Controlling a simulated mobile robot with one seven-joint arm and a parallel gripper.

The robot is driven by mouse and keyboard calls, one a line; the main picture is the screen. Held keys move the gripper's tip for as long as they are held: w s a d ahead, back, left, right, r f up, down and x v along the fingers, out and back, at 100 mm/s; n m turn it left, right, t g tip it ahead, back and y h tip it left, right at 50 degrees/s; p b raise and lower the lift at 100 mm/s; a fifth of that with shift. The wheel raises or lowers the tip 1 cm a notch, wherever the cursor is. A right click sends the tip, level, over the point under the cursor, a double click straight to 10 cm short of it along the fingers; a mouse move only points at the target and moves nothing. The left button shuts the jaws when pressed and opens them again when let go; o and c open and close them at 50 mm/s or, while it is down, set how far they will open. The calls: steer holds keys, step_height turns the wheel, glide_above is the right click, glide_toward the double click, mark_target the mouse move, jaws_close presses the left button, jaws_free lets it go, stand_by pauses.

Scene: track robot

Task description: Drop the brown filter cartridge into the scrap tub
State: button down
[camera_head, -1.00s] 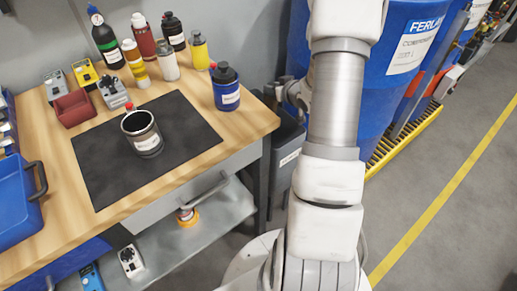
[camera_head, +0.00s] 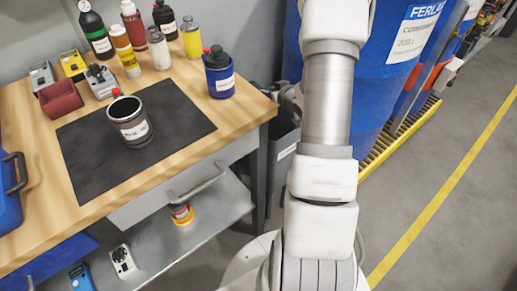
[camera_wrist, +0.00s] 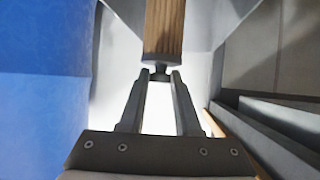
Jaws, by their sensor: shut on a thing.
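The brown filter cartridge (camera_wrist: 164,28) shows at the top of the wrist view, ribbed lengthwise, with a dark fitting at its near end. My gripper (camera_wrist: 161,78) is shut on that fitting, and the cartridge points away from the palm. Its far end is out of the frame. In the head view my arm hides the gripper and the cartridge. A dark grey bin (camera_head: 284,165) with a white label stands between the bench and the blue drum, partly behind my arm. I cannot tell for sure whether it is the scrap tub.
A wooden bench (camera_head: 225,125) at left carries a black mat (camera_head: 85,165), a dark can (camera_head: 131,130), several bottles and a blue container (camera_head: 219,80). A large blue drum (camera_head: 375,95) stands behind my arm. The floor (camera_head: 475,215) at right is clear.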

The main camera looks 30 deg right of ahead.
steer(key=c, duration=0.5)
jaws_free()
steer(key=shift+p+v, duration=2.25)
steer(key=shift+v, duration=6.5)
